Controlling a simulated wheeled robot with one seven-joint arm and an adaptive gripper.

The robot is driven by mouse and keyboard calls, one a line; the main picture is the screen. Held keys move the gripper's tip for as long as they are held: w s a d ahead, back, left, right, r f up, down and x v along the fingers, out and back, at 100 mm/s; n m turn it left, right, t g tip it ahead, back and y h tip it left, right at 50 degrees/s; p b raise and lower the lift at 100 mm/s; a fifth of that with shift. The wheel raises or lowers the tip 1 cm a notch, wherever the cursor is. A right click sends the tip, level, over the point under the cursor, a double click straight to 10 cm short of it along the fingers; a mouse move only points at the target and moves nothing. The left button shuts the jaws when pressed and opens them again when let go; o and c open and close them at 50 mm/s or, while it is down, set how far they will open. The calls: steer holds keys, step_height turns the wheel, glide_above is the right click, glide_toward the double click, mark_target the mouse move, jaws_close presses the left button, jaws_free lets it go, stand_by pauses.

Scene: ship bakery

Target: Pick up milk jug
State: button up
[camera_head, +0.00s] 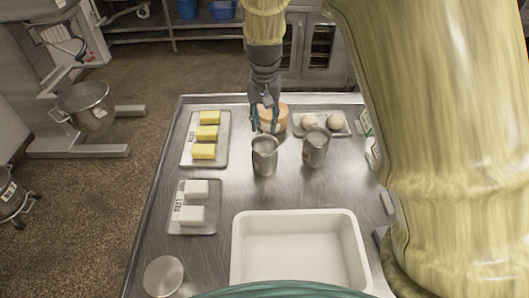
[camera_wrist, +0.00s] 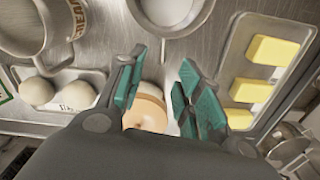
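Two grey metal jugs stand upright on the steel table in the head view. The nearer-left jug (camera_head: 264,158) is just in front of my gripper (camera_head: 266,126); the other jug (camera_head: 317,148) is to its right. I cannot tell which is the milk jug. In the wrist view, one jug (camera_wrist: 170,12) is at the top centre, cut off by the frame, and the other jug (camera_wrist: 22,28) is at the top left, with lettering beside its rim. My gripper (camera_wrist: 158,82) is open, its teal fingers apart, with no jug between them.
A round tan-topped container (camera_wrist: 148,110) lies below my fingers. A tray of yellow butter blocks (camera_head: 221,160) is left, a tray with white blocks (camera_head: 212,222) nearer, and a tray of round pale items (camera_head: 345,128) right. A white bin (camera_head: 240,268) fills the table front.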

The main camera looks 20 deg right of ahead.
mark_target(264, 132)
steer(key=shift+s+a+f+p, duration=0.1)
steer(key=shift+s+f+p, duration=0.3)
steer(key=shift+s, duration=0.3)
steer(key=f, duration=0.1)
steer(key=f+p, duration=0.1)
steer(key=f, duration=0.1)
steer(key=shift+w+a, duration=0.1)
steer(key=shift+w, duration=0.3)
steer(key=shift+s+f, duration=0.1)
steer(key=shift+f, duration=0.15)
steer(key=shift+s, duration=0.15)
steer(key=shift+f, duration=0.1)
steer(key=shift+c, duration=0.2)
steer(key=c, duration=0.3)
jaws_close()
